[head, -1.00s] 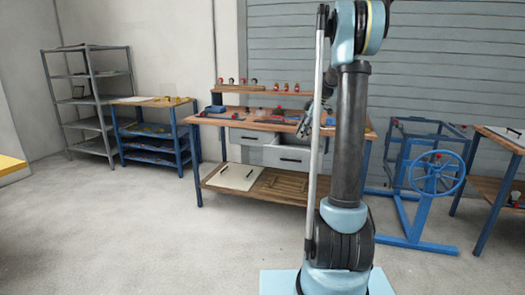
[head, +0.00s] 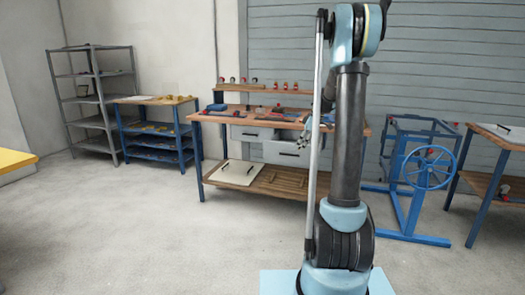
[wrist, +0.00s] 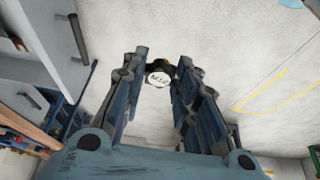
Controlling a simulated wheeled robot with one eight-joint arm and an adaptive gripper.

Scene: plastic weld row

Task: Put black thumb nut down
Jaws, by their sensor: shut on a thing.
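The black thumb nut (wrist: 160,73) shows in the wrist view as a dark, lobed knob with a pale marked face. It is between the fingertips of my gripper (wrist: 161,75), which is shut on it. Bare concrete floor lies behind the nut in that view. In the head view my gripper (head: 306,136) is small, in front of the workbench (head: 245,118) near the right drawer front. The nut is too small to make out there.
The workbench has grey drawers (head: 287,153), a lower shelf (head: 280,182) and a raised back shelf with small items. A drawer handle (wrist: 77,37) is close on the left in the wrist view. A blue handwheel frame (head: 428,168) stands right. The floor in front is clear.

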